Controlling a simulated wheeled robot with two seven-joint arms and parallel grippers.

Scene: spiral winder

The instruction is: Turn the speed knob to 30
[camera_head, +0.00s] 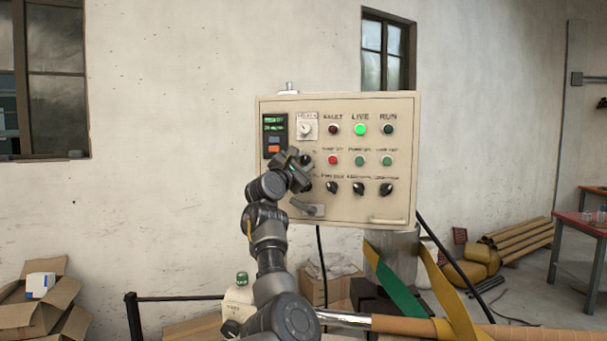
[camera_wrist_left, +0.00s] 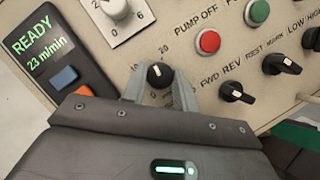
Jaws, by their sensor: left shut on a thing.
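The speed knob is a small black round knob (camera_wrist_left: 160,75) with a white pointer mark. In the left wrist view its scale shows 10 at upper left and 20 above. The pointer faces up, roughly between 10 and 20; the exact reading is hard to tell. My left gripper (camera_head: 304,160) is at the control panel and hides the knob in the head view. In the left wrist view my left gripper (camera_wrist_left: 159,88) has its fingers on both sides of the knob, shut on it. The display (camera_wrist_left: 45,45) reads READY and 23 m/min. My right gripper is not in view.
The beige control panel (camera_head: 400,150) carries a white dial (camera_head: 307,127), lamps, buttons and black selector switches. A red pump-off button (camera_wrist_left: 208,41) and the FWD/REV switch (camera_wrist_left: 236,91) sit right of my fingers. Open cardboard boxes (camera_head: 40,305) lie at lower left.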

